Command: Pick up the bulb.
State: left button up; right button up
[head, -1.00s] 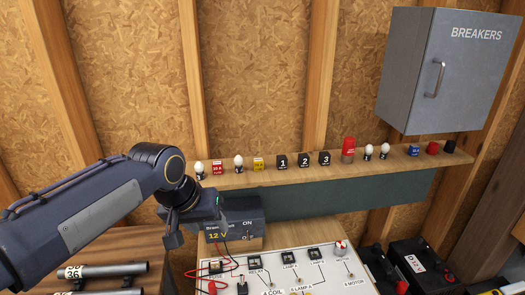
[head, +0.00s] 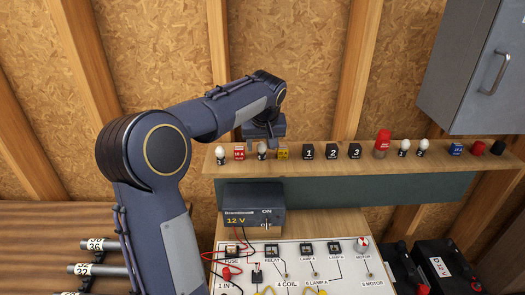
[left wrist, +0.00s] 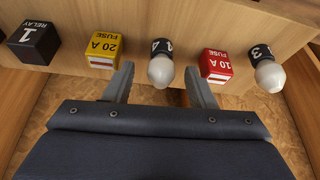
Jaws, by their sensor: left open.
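White bulbs with dark bases stand on the wooden shelf (head: 330,168). One bulb (head: 262,149) stands between the red 10 A fuse (head: 239,152) and the yellow 20 A fuse (head: 282,153). My left gripper (head: 272,142) is above and behind it. In the left wrist view, that bulb (left wrist: 160,70) lies between the open fingers of my left gripper (left wrist: 160,88), with a gap on each side. Another bulb (head: 220,154) is at the shelf's left end, and it shows right of the red fuse in the left wrist view (left wrist: 269,75). My right gripper is out of view.
The red fuse (left wrist: 215,65) and yellow fuse (left wrist: 104,46) flank the fingers closely. The 12 V supply (head: 254,212) and wired panel (head: 300,252) are below.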

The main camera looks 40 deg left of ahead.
pick_arm(q)
jog(key=shift+b+x, duration=0.35)
jog(key=shift+x, duration=0.7)
jog(key=shift+c, duration=0.9)
jog(key=c, duration=0.9)
jog(key=shift+r, duration=0.15)
